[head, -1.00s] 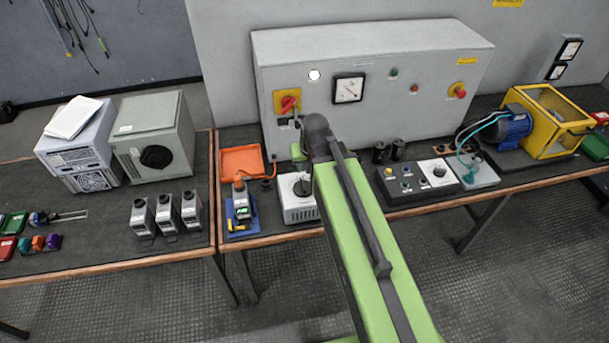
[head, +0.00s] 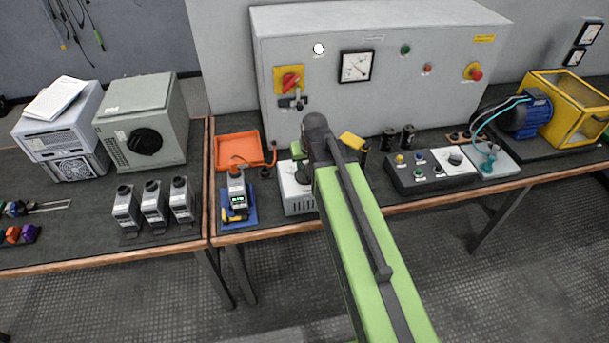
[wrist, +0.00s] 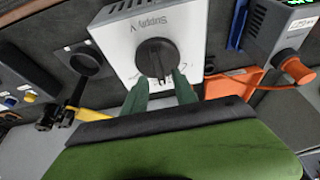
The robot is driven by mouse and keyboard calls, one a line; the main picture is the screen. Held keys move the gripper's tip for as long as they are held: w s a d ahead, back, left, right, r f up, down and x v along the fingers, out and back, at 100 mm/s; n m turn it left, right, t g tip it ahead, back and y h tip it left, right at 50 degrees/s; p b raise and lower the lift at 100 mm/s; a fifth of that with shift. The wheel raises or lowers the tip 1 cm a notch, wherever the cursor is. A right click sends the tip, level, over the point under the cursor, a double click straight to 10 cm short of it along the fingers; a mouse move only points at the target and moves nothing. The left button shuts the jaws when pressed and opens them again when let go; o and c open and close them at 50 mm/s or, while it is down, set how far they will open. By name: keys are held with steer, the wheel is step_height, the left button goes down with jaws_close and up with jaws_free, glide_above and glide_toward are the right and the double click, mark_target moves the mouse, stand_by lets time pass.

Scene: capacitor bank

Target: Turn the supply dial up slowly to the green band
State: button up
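The supply unit is a white box marked "Supply V" (wrist: 118,38) with a black round dial (wrist: 157,58) on its face. In the head view the box (head: 297,201) stands near the bench's front edge, its dial partly hidden by my arm. My gripper (wrist: 161,84) has two green fingers, spread apart at the dial's near edge in the wrist view. The fingers look empty; I cannot tell whether they touch the dial. No green band shows on the visible scale. In the head view the fingers are mostly hidden behind my wrist.
A grey cabinet (head: 420,95) with a needle meter (head: 356,66) and red-yellow switch (head: 288,79) stands behind. An orange tray (head: 238,150) and a meter on a blue stand (head: 238,200) are left of the supply. A control box (head: 432,172) is to the right.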

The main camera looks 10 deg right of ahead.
steer(key=b+x, duration=0.1)
steer(key=x, duration=0.2)
steer(key=shift+s+r, duration=0.1)
steer(key=shift+r, duration=0.05)
jaws_close()
